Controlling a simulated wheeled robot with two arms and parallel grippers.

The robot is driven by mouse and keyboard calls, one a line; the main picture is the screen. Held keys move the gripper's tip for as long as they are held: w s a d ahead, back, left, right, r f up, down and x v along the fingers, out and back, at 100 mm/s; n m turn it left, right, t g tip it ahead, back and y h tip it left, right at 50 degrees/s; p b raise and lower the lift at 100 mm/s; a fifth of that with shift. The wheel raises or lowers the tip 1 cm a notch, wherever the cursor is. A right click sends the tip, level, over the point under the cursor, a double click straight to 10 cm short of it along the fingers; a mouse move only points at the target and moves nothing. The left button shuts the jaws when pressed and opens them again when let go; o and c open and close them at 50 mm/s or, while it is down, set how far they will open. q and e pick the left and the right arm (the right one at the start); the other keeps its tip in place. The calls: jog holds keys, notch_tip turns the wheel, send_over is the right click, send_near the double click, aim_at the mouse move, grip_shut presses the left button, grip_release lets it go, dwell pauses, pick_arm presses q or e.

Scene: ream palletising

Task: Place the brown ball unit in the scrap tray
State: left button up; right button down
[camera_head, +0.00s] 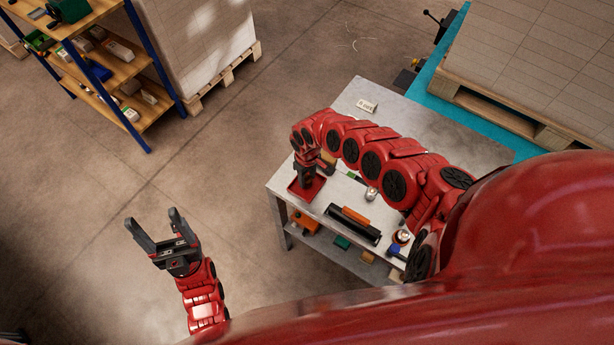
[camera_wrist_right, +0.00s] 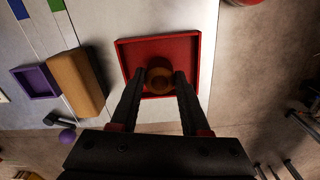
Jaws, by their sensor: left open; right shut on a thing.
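The brown ball unit (camera_wrist_right: 158,75) sits between the fingertips of my right gripper (camera_wrist_right: 160,82) in the right wrist view. The red square tray (camera_wrist_right: 190,41) lies beneath and around it. Whether the ball touches the tray floor I cannot tell. In the head view, my right gripper (camera_head: 306,172) points down over the red tray (camera_head: 294,192) at the table's left end, and the ball is hidden there. My left gripper (camera_head: 153,220) is open and empty, out over the floor left of the table.
The grey table (camera_head: 377,93) also holds a black and orange tool (camera_head: 353,223) and small metallic items. A brown block (camera_wrist_right: 75,82), a purple tray (camera_wrist_right: 36,80) and a purple ball (camera_wrist_right: 67,136) show in the wrist view. A shelf (camera_head: 143,85) and loaded pallets stand beyond; floor at left is clear.

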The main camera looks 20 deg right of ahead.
jog(key=shift+f, duration=0.1)
jog(key=shift+c, duration=1.9)
grip_release()
